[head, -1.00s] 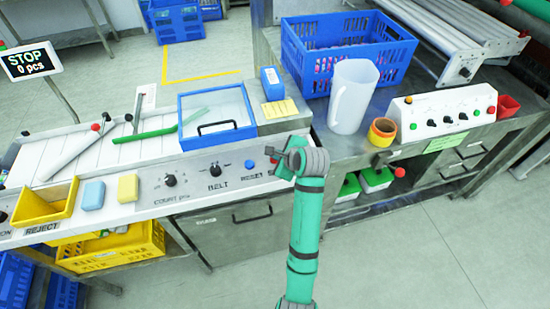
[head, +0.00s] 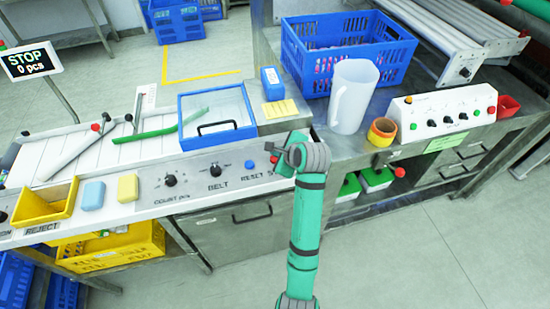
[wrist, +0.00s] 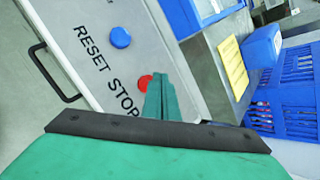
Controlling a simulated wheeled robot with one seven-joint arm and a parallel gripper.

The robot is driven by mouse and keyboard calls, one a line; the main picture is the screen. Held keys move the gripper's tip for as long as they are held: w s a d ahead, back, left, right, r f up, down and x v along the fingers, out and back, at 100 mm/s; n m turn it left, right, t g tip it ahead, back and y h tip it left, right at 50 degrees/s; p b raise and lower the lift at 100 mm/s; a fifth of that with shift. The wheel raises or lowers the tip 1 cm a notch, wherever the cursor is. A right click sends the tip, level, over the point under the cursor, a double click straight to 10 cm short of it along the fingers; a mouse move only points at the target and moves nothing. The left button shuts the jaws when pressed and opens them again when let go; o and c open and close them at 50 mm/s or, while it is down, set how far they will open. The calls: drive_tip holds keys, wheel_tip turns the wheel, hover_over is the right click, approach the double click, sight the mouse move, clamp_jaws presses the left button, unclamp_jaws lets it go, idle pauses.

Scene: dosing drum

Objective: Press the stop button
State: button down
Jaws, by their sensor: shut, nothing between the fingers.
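The red stop button (wrist: 146,82) is on the grey panel above the printed word STOP. In the wrist view, the shut, empty fingers of my gripper (wrist: 160,95) overlap its right side. I cannot tell from this whether they touch it. In the head view my gripper (head: 273,153) is over the right end of the panel, and the arm hides most of the button. The blue reset button (head: 249,164) is just left of it and also shows in the wrist view (wrist: 120,37). The display (head: 31,61) reads STOP, 0 pcs.
A lidded blue frame (head: 217,125) stands behind the panel. A white jug (head: 352,95), an orange tape roll (head: 381,132) and a white control box (head: 445,112) stand to the right. BELT (head: 214,170) and count (head: 170,180) knobs lie left of the buttons.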

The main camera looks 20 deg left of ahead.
drive_tip(key=shift+w+r, duration=0.15)
drive_tip(key=shift+r, duration=2.35)
drive_tip(key=shift+d, duration=0.25)
drive_tip(key=shift+a, duration=0.4)
drive_tip(key=shift+d, duration=0.2)
